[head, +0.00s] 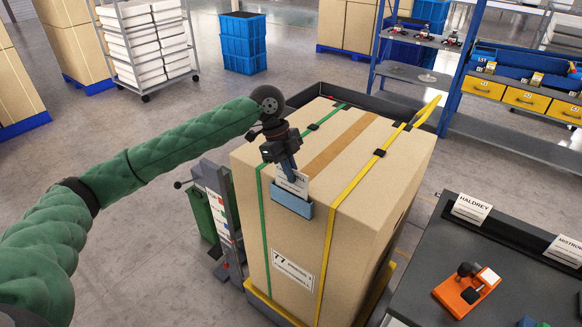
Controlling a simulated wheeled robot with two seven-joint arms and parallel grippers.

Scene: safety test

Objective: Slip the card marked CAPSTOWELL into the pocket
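The large cardboard carton (350,215) stands in the middle with a blue pocket (291,202) on its near face, close to the top edge. A white card (295,181) stands at the pocket's mouth, its lower part hidden behind the pocket's front wall. Its print is too small to read. My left gripper (289,171) comes from above with fingers pointing down and is shut on the upper part of the card. How deep the card sits cannot be told. My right gripper is not in view.
Green (264,230) and yellow (328,245) straps run over the carton. A dark bench (430,265) at right bears a HALDREY card (471,208), another card (567,250) and an orange device (466,290). A grey post (222,215) stands left of the carton.

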